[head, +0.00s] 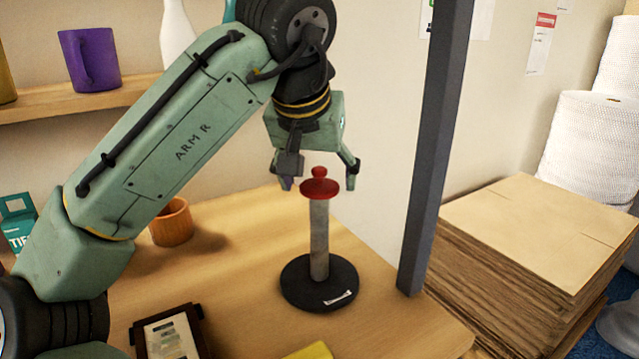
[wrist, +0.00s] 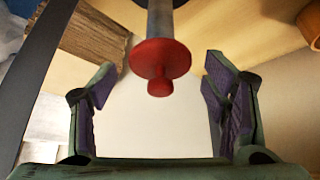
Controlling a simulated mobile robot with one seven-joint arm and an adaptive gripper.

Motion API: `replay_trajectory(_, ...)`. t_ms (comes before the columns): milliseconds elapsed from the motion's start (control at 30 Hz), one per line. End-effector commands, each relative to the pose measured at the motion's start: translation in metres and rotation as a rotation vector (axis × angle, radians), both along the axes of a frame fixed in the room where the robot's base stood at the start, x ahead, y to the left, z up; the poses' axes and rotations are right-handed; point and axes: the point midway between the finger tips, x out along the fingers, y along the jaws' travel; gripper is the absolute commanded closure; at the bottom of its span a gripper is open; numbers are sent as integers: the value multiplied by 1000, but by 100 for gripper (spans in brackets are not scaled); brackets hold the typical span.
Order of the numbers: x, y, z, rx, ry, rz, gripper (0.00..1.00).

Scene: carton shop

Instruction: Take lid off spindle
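The red lid (head: 319,187), a disc with a round knob, sits on top of the grey spindle (head: 319,240). The spindle stands upright on a round black base (head: 318,284) on the table. My gripper (head: 320,185) is open and points down around the level of the lid, its fingers apart. In the wrist view the lid (wrist: 159,62) shows its knob toward the camera, between and beyond the spread purple-padded fingers (wrist: 158,88). The fingers do not appear to touch it. The spindle (wrist: 160,20) is partly cut off at the top of that view.
A dark post (head: 434,150) rises right of the spindle. An orange-brown cup (head: 171,222), a dark framed item (head: 168,335) and a yellow object (head: 310,352) are on the table (head: 240,320). A cardboard stack (head: 530,240) stands right. A purple mug (head: 90,60) is on the shelf.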

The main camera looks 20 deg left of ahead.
Motion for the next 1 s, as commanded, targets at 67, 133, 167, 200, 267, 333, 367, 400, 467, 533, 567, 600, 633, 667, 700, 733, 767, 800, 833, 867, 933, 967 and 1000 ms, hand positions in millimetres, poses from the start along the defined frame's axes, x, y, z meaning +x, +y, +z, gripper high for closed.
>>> replay_trajectory(67, 0, 0, 0, 0, 0, 0, 36)
replay_trajectory(133, 0, 0, 0, 0, 0, 0, 41)
replay_trajectory(167, 0, 0, 0, 0, 0, 0, 43)
replay_trajectory(200, 0, 0, 0, 0, 0, 0, 45)
replay_trajectory(267, 0, 0, 0, 0, 0, 0, 49)
replay_trajectory(333, 0, 0, 0, 0, 0, 0, 54)
replay_trajectory(367, 0, 0, 0, 0, 0, 0, 56)
replay_trajectory(400, 0, 0, 0, 0, 0, 0, 59)
replay_trajectory(467, 0, 0, 0, 0, 0, 0, 63)
replay_trajectory(533, 0, 0, 0, 0, 0, 0, 67)
replay_trajectory(567, 0, 0, 0, 0, 0, 0, 69)
replay_trajectory(600, 0, 0, 0, 0, 0, 0, 71)
replay_trajectory(633, 0, 0, 1, 0, 0, 0, 71)
replay_trajectory(667, 0, 0, 1, 0, 0, 0, 71)
replay_trajectory(700, 0, 0, 1, 0, 0, 0, 71)
replay_trajectory(733, 0, 0, 1, 0, 0, 0, 71)
replay_trajectory(767, 0, 0, 1, 0, 0, 0, 71)
replay_trajectory(800, 0, 0, 1, 0, 0, 0, 71)
replay_trajectory(833, 0, 0, 1, 0, 0, 0, 71)
replay_trajectory(867, 0, 0, 1, 0, -1, 0, 71)
replay_trajectory(933, 0, 0, 4, -1, -1, 0, 71)
replay_trajectory(967, 0, 0, 5, -1, -1, 0, 71)
replay_trajectory(1000, 0, 0, 8, -1, -1, 0, 71)
